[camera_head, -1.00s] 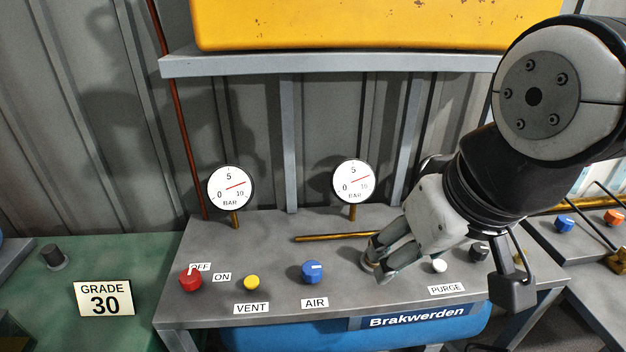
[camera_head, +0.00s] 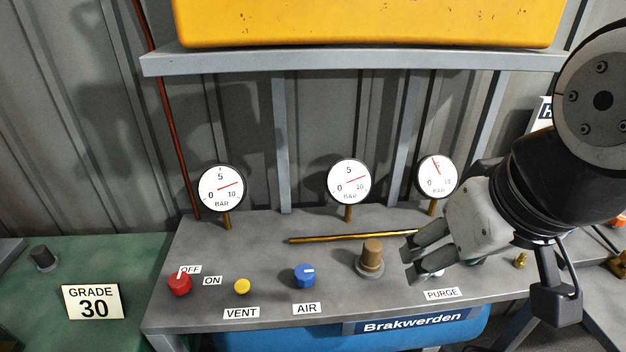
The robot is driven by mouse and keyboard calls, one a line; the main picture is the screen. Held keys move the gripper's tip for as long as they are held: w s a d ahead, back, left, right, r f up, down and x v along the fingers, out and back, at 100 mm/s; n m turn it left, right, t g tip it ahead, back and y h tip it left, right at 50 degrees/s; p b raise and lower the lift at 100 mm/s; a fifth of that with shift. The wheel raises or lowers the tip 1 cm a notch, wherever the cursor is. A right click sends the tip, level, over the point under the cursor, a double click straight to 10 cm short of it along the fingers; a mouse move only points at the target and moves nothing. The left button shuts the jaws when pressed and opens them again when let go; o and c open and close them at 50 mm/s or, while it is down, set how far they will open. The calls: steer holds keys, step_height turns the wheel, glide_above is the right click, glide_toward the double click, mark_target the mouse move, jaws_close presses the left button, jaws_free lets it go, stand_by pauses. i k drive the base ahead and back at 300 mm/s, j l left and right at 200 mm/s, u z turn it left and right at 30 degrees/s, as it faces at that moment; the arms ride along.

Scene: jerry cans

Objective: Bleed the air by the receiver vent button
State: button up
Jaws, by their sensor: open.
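The yellow vent button (camera_head: 242,286) stands on the grey bench top behind the label VENT (camera_head: 241,313). It is uncovered, with nothing touching it. My gripper (camera_head: 409,262) is open and empty, well to the right of the button, above the bench beside a brown cylindrical fitting (camera_head: 371,257). The left gauge (camera_head: 222,188) and the middle gauge (camera_head: 349,186) have red needles pointing right and slightly up. The right gauge (camera_head: 436,177) has its needle pointing up and slightly left. My gripper partly hides the white button near the PURGE label (camera_head: 443,294).
A red knob (camera_head: 179,284) by the OFF and ON labels stands left of the button, and a blue AIR knob (camera_head: 305,276) stands right of it. A brass rod (camera_head: 350,236) lies behind. A yellow tank (camera_head: 370,22) sits on the shelf above.

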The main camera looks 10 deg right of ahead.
mark_target(241, 287)
steer(key=u, duration=0.75)
steer(key=k+j+z, duration=0.15)
steer(key=j, duration=0.2)
steer(key=k+j+z, duration=0.2)
steer(key=i+l+z, duration=0.1)
steer(key=z, duration=0.4)
steer(key=l+u, duration=0.1)
steer(key=u, duration=0.45)
steer(key=j, duration=0.25)
